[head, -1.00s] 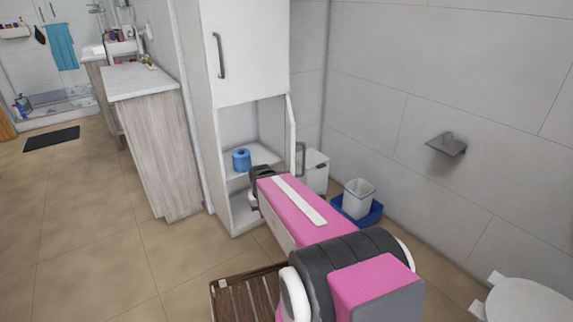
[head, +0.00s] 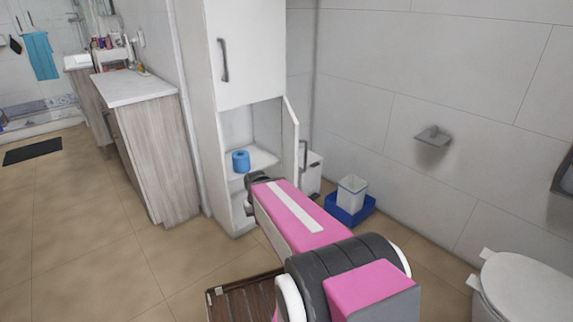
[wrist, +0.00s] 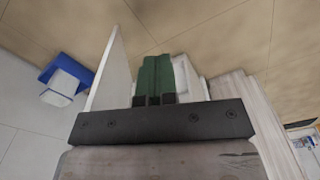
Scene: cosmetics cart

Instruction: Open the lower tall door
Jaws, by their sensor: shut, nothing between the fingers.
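The lower tall door (head: 291,140) of the white cabinet stands swung open to the right, its dark handle (head: 303,155) on the far side. Its panel (wrist: 112,72) rises left of my fingers in the wrist view. My gripper's green fingers (wrist: 158,78) are shut together with nothing between them. In the head view my arm reaches to the cabinet front and hides the fingertips and the door's lower part. The gripper is on the inner side of the open door; I cannot tell if it touches the panel.
A blue roll (head: 240,161) sits on the open cabinet's shelf. The upper door (head: 250,55) is closed. A small bin (head: 351,192) in a blue tray (head: 349,213) stands right of the door. A toilet (head: 525,285) is at right; floor (head: 90,225) at left is clear.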

